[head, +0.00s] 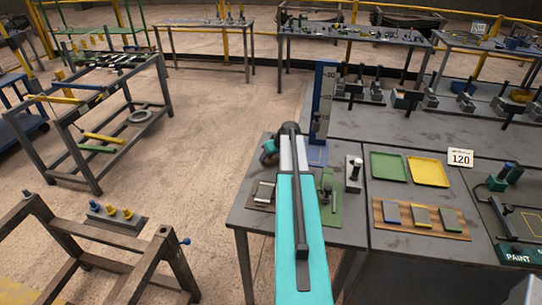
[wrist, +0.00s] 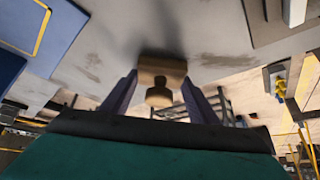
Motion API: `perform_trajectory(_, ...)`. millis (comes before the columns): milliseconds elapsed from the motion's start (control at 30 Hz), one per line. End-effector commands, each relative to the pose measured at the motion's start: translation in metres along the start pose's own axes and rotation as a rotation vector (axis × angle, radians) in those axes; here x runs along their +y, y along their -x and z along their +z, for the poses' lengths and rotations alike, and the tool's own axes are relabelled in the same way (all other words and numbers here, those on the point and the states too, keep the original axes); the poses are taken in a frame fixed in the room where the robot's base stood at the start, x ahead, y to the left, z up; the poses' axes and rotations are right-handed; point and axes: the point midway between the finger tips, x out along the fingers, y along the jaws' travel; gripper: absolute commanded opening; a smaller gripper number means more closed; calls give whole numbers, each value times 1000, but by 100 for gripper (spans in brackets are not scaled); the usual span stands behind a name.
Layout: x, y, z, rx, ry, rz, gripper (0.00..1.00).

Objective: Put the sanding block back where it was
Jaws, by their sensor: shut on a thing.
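In the wrist view my gripper (wrist: 160,82) has its two dark fingers on either side of a tan block with a round knob (wrist: 160,72), which I take to be the sanding block. It is held close to a grey worn surface; I cannot tell whether it touches. In the head view my teal arm reaches over the grey table (head: 395,240), and the gripper and block are hidden there. A wooden board (head: 459,236) on the table carries three small grey, blue and yellow pads.
A blue upright scale board (head: 323,100) stands behind my arm. Right of it are a green tray (head: 389,167), a yellow tray (head: 428,171) and a "120" sign (head: 460,158). A small post (head: 354,172) and a green plate (head: 350,205) stand close beside my arm.

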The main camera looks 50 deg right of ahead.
Motion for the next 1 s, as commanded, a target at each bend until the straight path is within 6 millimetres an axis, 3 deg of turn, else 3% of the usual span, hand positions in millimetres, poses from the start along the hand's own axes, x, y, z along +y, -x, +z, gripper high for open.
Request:
perform_trajectory(167, 0, -2, 1, 1, 0, 0, 33)
perform_trajectory(200, 0, -2, 2, 0, 0, 0, 56)
perform_trajectory(300, 0, -2, 1, 0, 0, 0, 73)
perform_trajectory(800, 0, 2, 0, 1, -1, 1, 73)
perform_trajectory(1000, 0, 17, 1, 1, -1, 1, 73)
